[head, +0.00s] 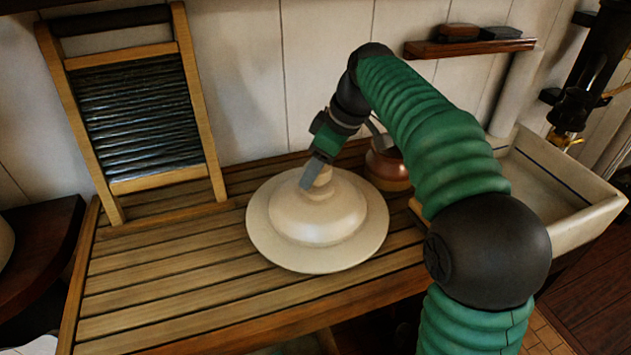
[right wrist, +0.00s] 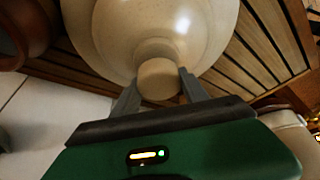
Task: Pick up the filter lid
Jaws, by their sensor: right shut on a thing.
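The filter lid (head: 318,228) is a wide cream disc with a raised dome and a knob on top. In the head view it is over the middle of the slatted wooden counter (head: 170,290); I cannot tell whether it touches the slats. My right gripper (head: 314,180) is shut on the lid's knob from above. In the right wrist view the two fingers (right wrist: 158,88) stand on either side of the round knob (right wrist: 158,79), with the lid's dome (right wrist: 150,30) beyond. My left gripper is not in view.
A washboard (head: 140,115) leans on the wall at the left. A small brown pot (head: 388,168) stands close behind the lid, to the right. A pale sink (head: 560,195) is at the right. The counter's left part is clear. A small shelf (head: 470,47) hangs on the wall.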

